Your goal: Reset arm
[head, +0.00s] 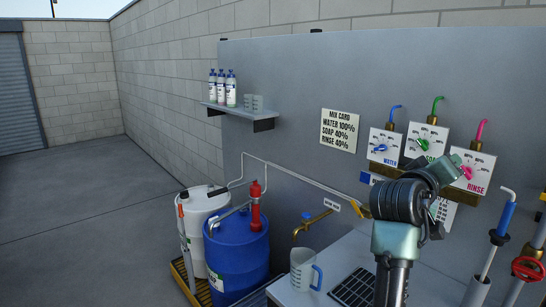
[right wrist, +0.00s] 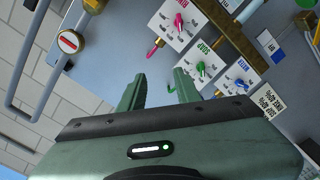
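My right gripper (head: 455,172) is in front of the wall's dial panels in the head view and covers part of the soap panel. In the right wrist view its two fingers (right wrist: 158,90) are apart with nothing held between them. The green soap dial (right wrist: 200,68) is just beyond the right-hand finger. The pink rinse dial (right wrist: 179,22) and blue water dial (right wrist: 240,84) show there too. The head view shows the blue dial (head: 380,148), green dial (head: 423,144) and pink dial (head: 466,172). My left gripper is not in view.
Below stand a clear jug (head: 302,268) and a dark grate (head: 355,288) on a counter. A brass tap (head: 313,222) is above the jug. A blue drum (head: 238,258) and white drum (head: 202,215) stand left. Pipes with a red valve wheel (head: 528,269) are at right.

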